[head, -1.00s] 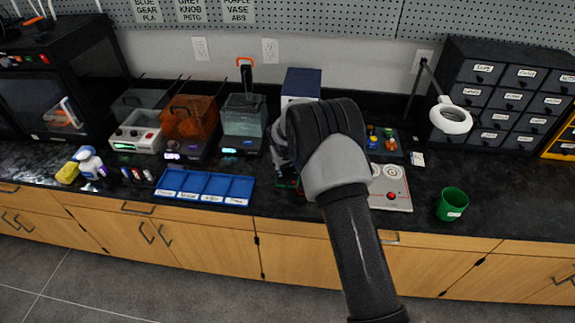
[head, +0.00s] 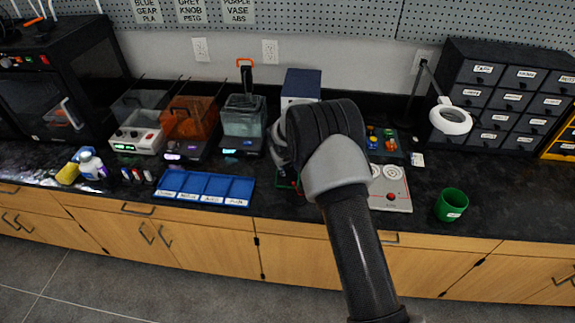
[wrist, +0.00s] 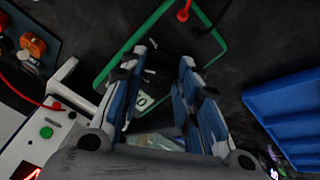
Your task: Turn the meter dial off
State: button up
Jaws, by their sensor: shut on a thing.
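In the wrist view, the meter is a dark, green-edged case (wrist: 128,48) lying on the black counter, with a red plug at its far side. My gripper (wrist: 160,62) is over it, its blue-padded fingers pointing down at the face. The fingers are closed on the dial, which is mostly hidden between them. A small white mark and a pale patch show between the fingers. The dial's setting cannot be read. In the head view, my arm covers the gripper and nearly all of the meter.
A white power unit (wrist: 38,140) with buttons and a red lead stands close on the left in the wrist view. A blue tray (wrist: 285,105) is on the right; it also shows in the head view (head: 205,187).

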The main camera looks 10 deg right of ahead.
jog(key=n+p, duration=0.2)
jog(key=n, duration=0.3)
jog(key=shift+a+r+p, duration=0.1)
jog(key=shift+p, duration=0.3)
jog(key=n+p, duration=0.3)
jog(key=n, duration=0.3)
jog(key=shift+s+n, duration=0.1)
jog(key=shift+n, duration=0.2)
jog(key=shift+f, duration=0.2)
jog(key=o, duration=1.1)
jog(key=shift+c, duration=0.2)
jog(key=v, duration=1.2)
